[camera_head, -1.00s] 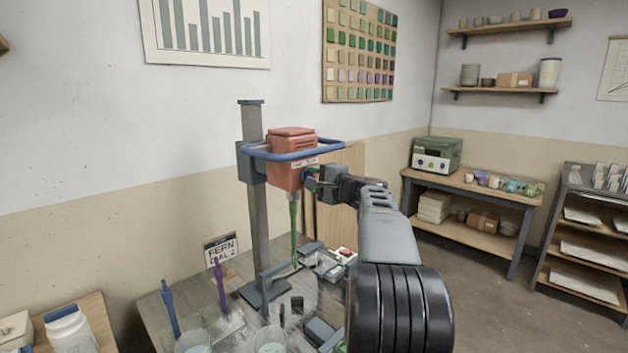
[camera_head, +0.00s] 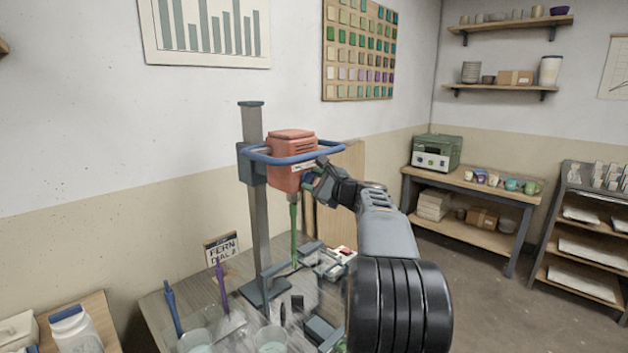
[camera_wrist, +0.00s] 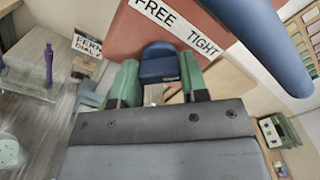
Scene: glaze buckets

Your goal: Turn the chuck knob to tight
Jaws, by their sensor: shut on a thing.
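The red mixer head (camera_head: 288,176) hangs on a grey post, with a green shaft (camera_head: 294,225) below it. The chuck knob (camera_wrist: 160,64) is a blue block on the front of the head. My gripper (camera_wrist: 158,82) has a green finger on each side of the knob and is shut on it. In the head view my gripper (camera_head: 312,182) reaches the head from the right and hides most of the knob. A white label (camera_wrist: 178,22) reads FREE at left and TIGHT at right. It runs slanted in the wrist view, so my wrist is rolled against it. Any pointer mark is hard to tell.
A blue guard ring (camera_head: 283,158) runs around the head, just above my gripper. The bench below holds glaze buckets (camera_head: 271,340), a purple tool (camera_head: 221,284) and a blue one (camera_head: 171,305). A card (camera_head: 222,250) reads FERN DIAL 2.

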